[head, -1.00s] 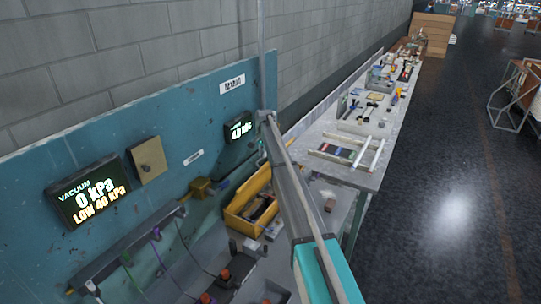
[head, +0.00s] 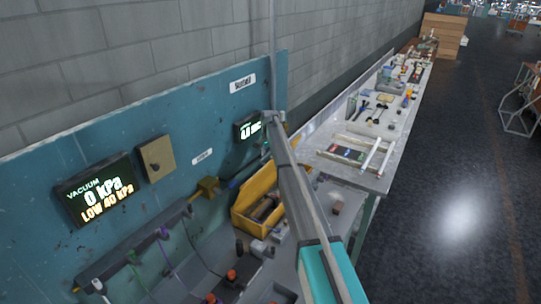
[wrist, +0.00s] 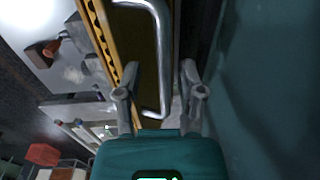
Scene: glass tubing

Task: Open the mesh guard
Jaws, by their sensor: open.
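In the wrist view, a bright metal U-shaped handle (wrist: 165,72) stands on a dark panel with a yellow, hole-punched edge strip (wrist: 98,36). This looks like the mesh guard, but I see only part of it and no clear mesh. My gripper (wrist: 158,68) is open, with one finger on each side of the handle's long bar. The bar appears between the fingers, a little nearer the right one. I cannot tell whether either finger touches it. In the head view, my arm crosses the middle, and I cannot make out the gripper or the handle.
A teal back panel carries a vacuum display (head: 95,190) and a beige box (head: 157,158). A long workbench (head: 372,182) with tools runs along the wall. The dark floor (head: 460,215) at right is clear.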

